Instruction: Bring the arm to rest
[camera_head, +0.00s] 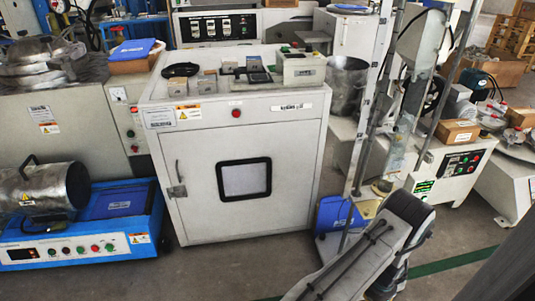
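My arm (362,262) shows at the lower right of the head view, as grey links with dark cables and a dark padded joint (412,212) at its upper end. It is bent, with the joint raised in front of the floor and the testing machines. No gripper fingers can be made out; the end of the arm is hidden or outside the picture. I see nothing held.
A white cabinet (205,200) with a small dark-framed window stands ahead, small items on its top. A blue-based machine (80,240) is at the left. A metal column (365,130) and a grey bench (440,165) stand at the right. Bare floor (225,272) lies in front.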

